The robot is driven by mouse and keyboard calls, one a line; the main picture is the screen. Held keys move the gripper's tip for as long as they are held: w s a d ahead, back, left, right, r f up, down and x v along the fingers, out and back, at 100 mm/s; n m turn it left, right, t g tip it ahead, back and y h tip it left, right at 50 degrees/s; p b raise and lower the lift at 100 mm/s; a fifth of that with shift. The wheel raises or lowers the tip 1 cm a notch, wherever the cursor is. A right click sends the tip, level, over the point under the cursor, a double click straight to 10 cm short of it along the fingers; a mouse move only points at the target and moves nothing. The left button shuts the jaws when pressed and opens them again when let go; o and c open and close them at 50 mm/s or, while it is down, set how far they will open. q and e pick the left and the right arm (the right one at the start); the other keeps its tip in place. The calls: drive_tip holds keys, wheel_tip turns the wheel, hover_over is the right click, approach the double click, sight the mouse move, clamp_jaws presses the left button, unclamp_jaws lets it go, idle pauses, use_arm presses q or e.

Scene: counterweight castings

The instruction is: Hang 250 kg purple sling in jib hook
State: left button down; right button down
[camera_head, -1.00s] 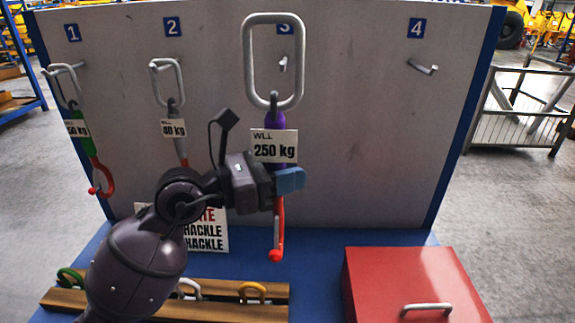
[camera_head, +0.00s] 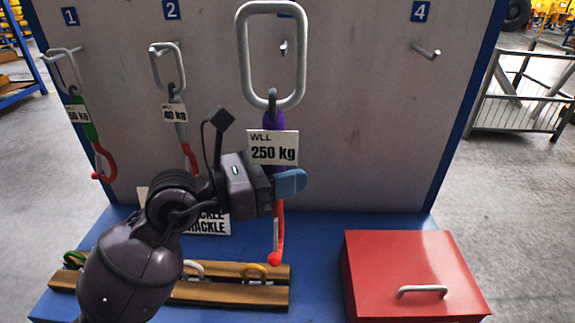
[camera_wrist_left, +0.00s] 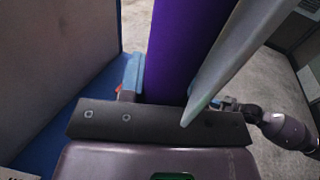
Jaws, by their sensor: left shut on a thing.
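The purple sling (camera_head: 273,121) hangs upright in front of the board, with a large grey oblong ring (camera_head: 301,60) at its top, a "250 kg" tag (camera_head: 272,148) and a red hook (camera_head: 276,246) at its lower end. My left gripper (camera_head: 288,184) is shut on the sling just below the tag. In the left wrist view the purple sling body (camera_wrist_left: 177,50) stands between the fingers, with the grey tag edge beside it. The ring surrounds the peg under number 3 in the picture; I cannot tell whether it is off the peg. No jib hook shows.
Two other slings hang at peg 1 (camera_head: 80,110) and peg 2 (camera_head: 176,105). Peg 4 (camera_head: 427,52) is bare. A red box (camera_head: 405,262) stands at the front right on the blue base. A wooden rack (camera_head: 225,292) with shackles lies at the front left.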

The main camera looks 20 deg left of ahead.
use_arm(q)
drive_tip(key=shift+s+d+r+p, duration=0.1)
drive_tip(key=shift+s+d+p, duration=0.15)
drive_tip(key=shift+s+p, duration=0.45)
drive_tip(key=shift+s+d+r+p, duration=0.1)
drive_tip(key=shift+s+d+p, duration=0.25)
drive_tip(key=shift+s, duration=0.65)
drive_tip(key=shift+s+a+f, duration=0.1)
drive_tip(key=shift+s, duration=0.05)
